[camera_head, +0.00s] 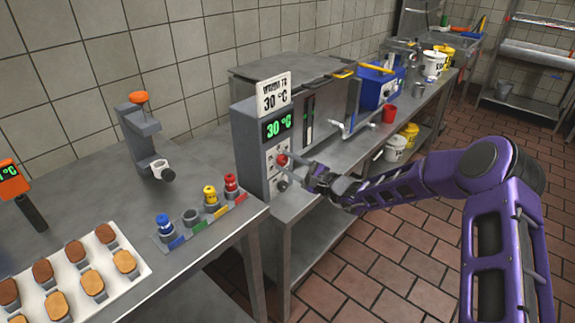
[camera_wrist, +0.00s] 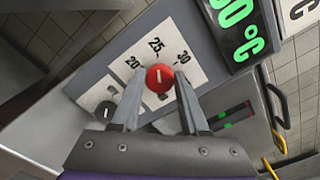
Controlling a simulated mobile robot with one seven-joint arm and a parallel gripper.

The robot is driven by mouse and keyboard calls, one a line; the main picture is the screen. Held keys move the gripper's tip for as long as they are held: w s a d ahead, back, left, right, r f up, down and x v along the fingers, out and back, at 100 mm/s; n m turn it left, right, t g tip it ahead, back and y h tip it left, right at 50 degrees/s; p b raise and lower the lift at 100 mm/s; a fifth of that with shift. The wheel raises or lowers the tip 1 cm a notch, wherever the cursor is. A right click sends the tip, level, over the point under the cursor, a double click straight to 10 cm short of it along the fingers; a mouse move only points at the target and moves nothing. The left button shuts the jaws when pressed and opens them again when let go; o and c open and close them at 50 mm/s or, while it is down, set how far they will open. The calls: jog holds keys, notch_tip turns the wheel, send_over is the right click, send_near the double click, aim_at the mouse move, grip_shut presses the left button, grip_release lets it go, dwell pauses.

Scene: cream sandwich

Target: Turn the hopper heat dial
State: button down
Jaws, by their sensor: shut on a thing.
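The hopper heat dial is a red knob (camera_wrist: 160,78) on the panel of the grey hopper machine (camera_head: 245,140). Around it a white plate carries the marks 20, 25 and 30. The dial also shows in the head view (camera_head: 282,159). My gripper (camera_wrist: 160,88) is shut on the dial, one finger on each side of it. A white line shows on the dial's face. A green display (camera_head: 277,124) above it reads 30 °C, and a sign (camera_head: 274,96) on top reads "WARM TO 30 °C".
A dark knob (camera_wrist: 106,110) sits close beside the red dial, lower on the panel. Left of the machine, a bench holds several coloured cups (camera_head: 210,194), a grey stand (camera_head: 145,140) and a biscuit tray (camera_head: 135,283). A blue bin (camera_head: 378,88) stands behind. The floor in front is clear.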

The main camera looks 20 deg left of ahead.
dwell(0.3)
jog(key=shift+c, duration=2.1)
grip_release()
jog(key=shift+d, duration=0.1)
jog(key=p+v, duration=0.1)
jog(key=v, duration=1.6)
jog(key=shift+s+d+f, duration=0.1)
jog(key=shift+s+f, duration=0.05)
